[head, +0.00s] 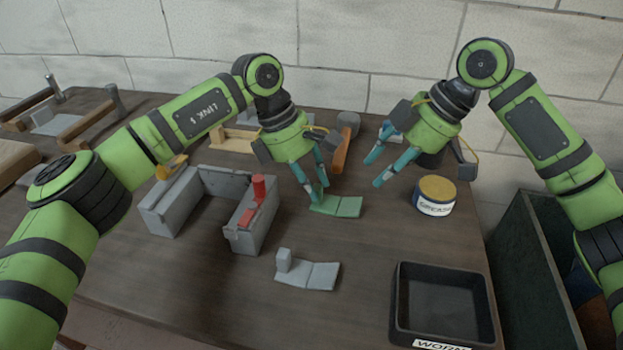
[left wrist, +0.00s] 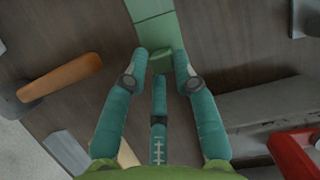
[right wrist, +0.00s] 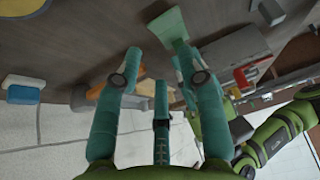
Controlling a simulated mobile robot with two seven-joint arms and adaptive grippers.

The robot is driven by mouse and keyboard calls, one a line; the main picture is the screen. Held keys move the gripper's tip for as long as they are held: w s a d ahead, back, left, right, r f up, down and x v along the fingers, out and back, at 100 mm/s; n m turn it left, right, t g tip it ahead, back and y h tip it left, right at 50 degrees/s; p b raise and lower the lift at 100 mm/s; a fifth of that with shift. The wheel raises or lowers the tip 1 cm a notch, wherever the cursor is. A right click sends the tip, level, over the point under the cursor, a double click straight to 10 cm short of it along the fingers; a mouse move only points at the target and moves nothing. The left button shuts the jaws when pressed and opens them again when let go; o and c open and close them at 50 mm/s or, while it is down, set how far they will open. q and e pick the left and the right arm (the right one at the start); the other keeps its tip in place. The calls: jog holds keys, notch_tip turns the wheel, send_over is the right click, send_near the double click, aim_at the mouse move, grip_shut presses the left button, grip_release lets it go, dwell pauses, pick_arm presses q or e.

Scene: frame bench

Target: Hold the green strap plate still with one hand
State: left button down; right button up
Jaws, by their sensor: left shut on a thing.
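The green strap plate (head: 345,206) lies on the bench in the middle of the head view, a flat strip with a raised block at one end. My left gripper (head: 309,196) is shut on that raised block, which shows between its fingertips in the left wrist view (left wrist: 160,60). The plate's flat part (left wrist: 155,30) stretches away from the fingers. My right gripper (head: 376,171) is open and empty, above the bench to the right of the plate. In the right wrist view the plate (right wrist: 169,26) is beyond the fingers, apart from them.
A grey frame (head: 170,208) with a red strap plate (head: 258,190) stands left. A grey strap plate (head: 318,276) lies in front. A black tray (head: 398,310) labelled WORN and a grease tin (head: 435,207) are right. An orange-handled tool (head: 341,153) lies behind.

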jog(key=shift+a+r, duration=0.1)
jog(key=c, duration=0.7)
jog(key=a, duration=0.1)
jog(key=a+r, duration=0.1)
jog(key=a, duration=0.1)
jog(key=shift+s+r+h, duration=0.2)
jog(key=shift+s+h, duration=0.05)
jog(key=shift+h, duration=0.15)
grip_shut()
jog(key=shift+s+a+f, duration=0.1)
jog(key=shift+a+f, duration=0.05)
jog(key=shift+f, duration=1.5)
jog(key=shift+a+f, duration=0.1)
jog(key=shift+f, duration=1.5)
